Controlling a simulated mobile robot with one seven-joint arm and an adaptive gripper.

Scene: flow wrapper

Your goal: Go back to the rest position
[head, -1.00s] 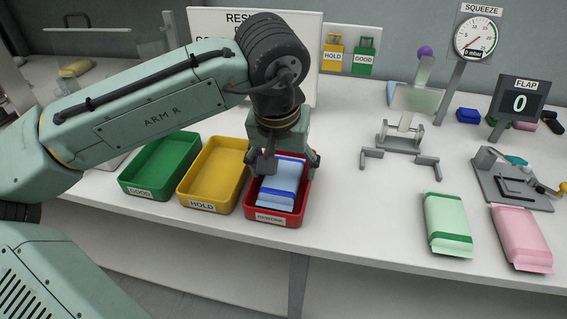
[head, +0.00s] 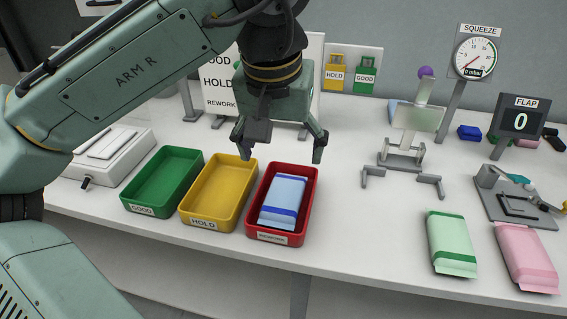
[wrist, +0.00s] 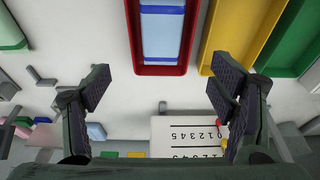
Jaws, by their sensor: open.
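My gripper (head: 281,150) is open and empty, raised above the bench behind the red REWORK tray. In the wrist view my gripper (wrist: 160,88) shows its two fingers spread wide with nothing between them. A light blue pack (head: 285,196) with darker blue bands lies inside the red REWORK tray (head: 310,205). The pack (wrist: 163,30) and the red tray (wrist: 160,70) also show at the top of the wrist view, apart from the fingers.
Yellow HOLD (head: 196,222) and green GOOD (head: 135,208) trays stand left of the red one. A squeeze tester (head: 416,120) stands at right. Green (head: 450,240) and pink (head: 524,255) packs lie at front right. A sign board (head: 222,100) stands behind my gripper.

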